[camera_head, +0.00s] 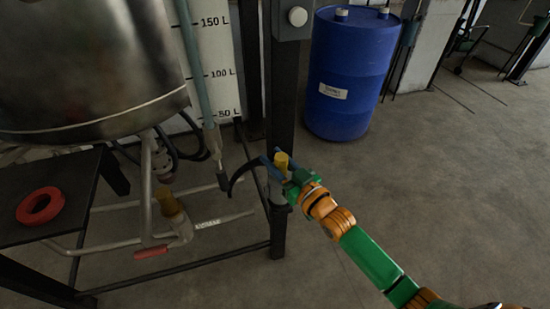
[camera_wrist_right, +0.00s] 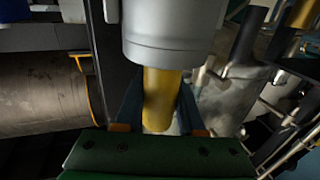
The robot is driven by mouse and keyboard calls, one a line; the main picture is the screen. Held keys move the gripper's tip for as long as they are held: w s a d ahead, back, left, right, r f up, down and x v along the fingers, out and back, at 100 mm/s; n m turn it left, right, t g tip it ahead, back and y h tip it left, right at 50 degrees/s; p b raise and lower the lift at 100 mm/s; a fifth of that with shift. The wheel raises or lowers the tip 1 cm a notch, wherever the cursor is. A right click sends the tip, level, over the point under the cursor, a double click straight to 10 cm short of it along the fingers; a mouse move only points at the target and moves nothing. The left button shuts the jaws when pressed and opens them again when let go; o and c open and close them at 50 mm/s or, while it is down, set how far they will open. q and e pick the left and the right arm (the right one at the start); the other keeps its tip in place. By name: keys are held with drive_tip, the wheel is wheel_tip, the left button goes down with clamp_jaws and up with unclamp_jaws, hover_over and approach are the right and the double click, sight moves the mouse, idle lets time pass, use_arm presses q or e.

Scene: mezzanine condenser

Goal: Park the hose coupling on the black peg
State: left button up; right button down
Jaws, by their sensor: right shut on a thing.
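My right gripper (camera_head: 277,166) is beside the dark upright post, at the end of my green and orange arm. In the right wrist view its dark blue fingers (camera_wrist_right: 158,112) are shut around the yellow part (camera_wrist_right: 160,95) of the hose coupling, below a wide grey cylinder (camera_wrist_right: 175,35). In the head view the coupling's yellow part (camera_head: 282,159) stands up between the fingers. A black curved piece (camera_head: 240,176), perhaps hose, runs left from it. I cannot make out the black peg clearly. My left gripper is not in view.
A steel tank (camera_head: 85,65) hangs at the left over pipes with a yellow-topped valve (camera_head: 172,206). A red ring (camera_head: 40,206) lies on a dark shelf (camera_head: 85,190). A blue drum (camera_head: 347,75) stands behind the post (camera_head: 283,100).

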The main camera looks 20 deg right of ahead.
drive_tip(key=shift+f+b, duration=0.8)
drive_tip(key=shift+f, duration=0.25)
drive_tip(key=shift+c, duration=2.2)
unclamp_jaws()
drive_tip(key=shift+r, duration=0.1)
drive_tip(key=v, duration=0.7)
drive_tip(key=shift+p, duration=0.3)
drive_tip(key=shift+s, duration=0.1)
